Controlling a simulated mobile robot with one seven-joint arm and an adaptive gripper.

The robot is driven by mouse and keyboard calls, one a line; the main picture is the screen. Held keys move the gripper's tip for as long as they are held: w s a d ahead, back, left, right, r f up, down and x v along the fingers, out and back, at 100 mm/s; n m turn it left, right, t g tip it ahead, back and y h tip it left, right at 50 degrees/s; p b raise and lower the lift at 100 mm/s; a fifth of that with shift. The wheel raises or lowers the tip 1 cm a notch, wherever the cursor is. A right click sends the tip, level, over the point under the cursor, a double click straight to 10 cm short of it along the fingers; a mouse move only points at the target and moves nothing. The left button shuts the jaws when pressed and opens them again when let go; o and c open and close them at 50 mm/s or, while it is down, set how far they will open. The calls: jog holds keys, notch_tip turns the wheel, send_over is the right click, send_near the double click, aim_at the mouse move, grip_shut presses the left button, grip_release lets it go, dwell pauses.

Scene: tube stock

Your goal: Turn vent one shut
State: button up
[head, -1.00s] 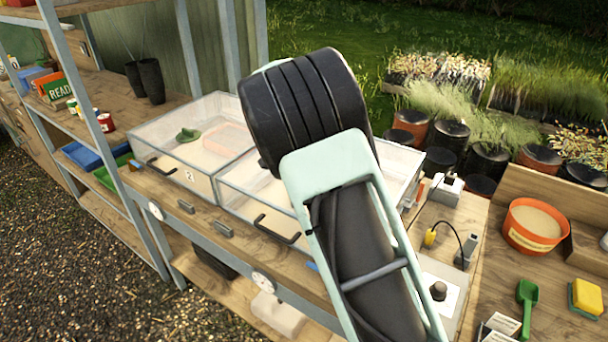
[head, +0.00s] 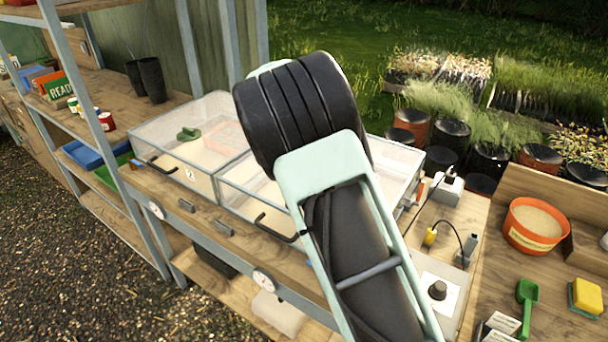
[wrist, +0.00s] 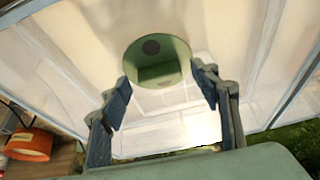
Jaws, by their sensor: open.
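A round green vent (wrist: 158,62) with a dark round spot and a raised tab-like part sits on a pale clear lid in the wrist view. My gripper (wrist: 163,82) is open, with one finger on each side of the vent's near part. I cannot tell if the fingers touch it. In the head view my arm hides my gripper and this vent. A second green vent (head: 188,133) is on the lid of the left clear box (head: 139,136), marked 2. The right clear box (head: 238,172) is partly behind my arm.
Black handles (head: 272,228) stick out at the box fronts. Round dials (head: 264,281) are on the bench edge. A metal-framed shelf (head: 75,95) stands at left. An orange pot (head: 537,224), green scoop (head: 526,300) and corded device (head: 467,250) lie at right.

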jog(key=v, duration=1.2)
